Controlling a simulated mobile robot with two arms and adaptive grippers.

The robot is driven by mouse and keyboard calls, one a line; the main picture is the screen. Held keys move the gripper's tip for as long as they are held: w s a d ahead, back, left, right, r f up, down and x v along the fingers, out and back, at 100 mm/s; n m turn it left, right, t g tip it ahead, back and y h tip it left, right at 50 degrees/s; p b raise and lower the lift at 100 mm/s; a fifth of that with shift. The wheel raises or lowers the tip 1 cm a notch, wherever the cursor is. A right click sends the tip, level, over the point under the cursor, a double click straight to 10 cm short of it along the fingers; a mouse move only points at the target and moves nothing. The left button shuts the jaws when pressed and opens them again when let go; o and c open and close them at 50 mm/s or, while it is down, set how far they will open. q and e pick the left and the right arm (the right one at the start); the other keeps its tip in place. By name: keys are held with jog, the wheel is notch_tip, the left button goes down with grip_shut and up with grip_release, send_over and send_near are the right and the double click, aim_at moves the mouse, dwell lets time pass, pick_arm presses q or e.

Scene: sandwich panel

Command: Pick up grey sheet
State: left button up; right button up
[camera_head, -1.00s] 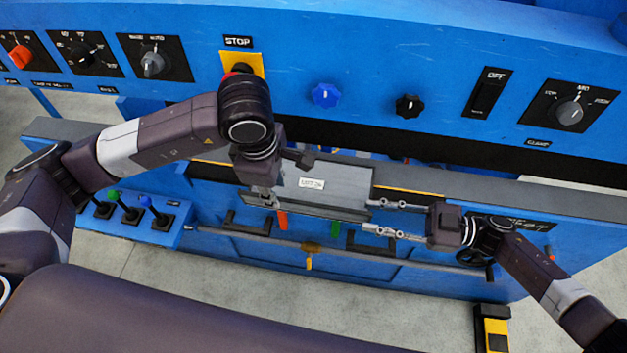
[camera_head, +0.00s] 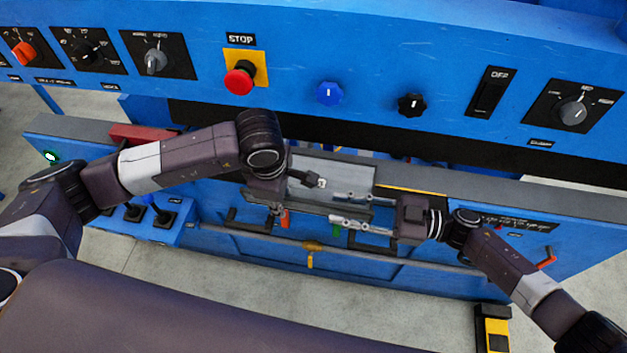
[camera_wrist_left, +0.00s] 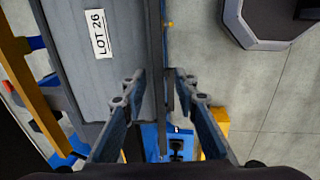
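The grey sheet (camera_head: 350,177) lies in the blue machine at the middle of the head view. Its white LOT 26 label (camera_wrist_left: 99,34) shows clearly in the left wrist view. My left gripper (camera_head: 297,197) is at the sheet's left front part. In the left wrist view my left gripper (camera_wrist_left: 159,76) is open, with one finger over the sheet (camera_wrist_left: 78,65) and the other beyond its front edge. My right gripper (camera_head: 334,205) is open at the front edge, right of my left gripper, fingers pointing left. Whether either gripper touches the sheet is unclear.
A dark front strip (camera_head: 322,207) runs along the sheet's near side. A blue control panel with a red stop button (camera_head: 238,82) and knobs overhangs behind. A handrail (camera_head: 372,260) crosses low in front. A yellow-black block (camera_head: 492,328) stands on the floor at right.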

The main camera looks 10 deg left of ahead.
pick_arm(q)
jog(key=shift+f, duration=0.15)
pick_arm(e)
jog(key=shift+a, duration=0.1)
pick_arm(q)
jog(key=shift+c, duration=0.5)
pick_arm(e)
jog(key=shift+c, duration=0.5)
pick_arm(q)
grip_shut()
pick_arm(e)
grip_shut()
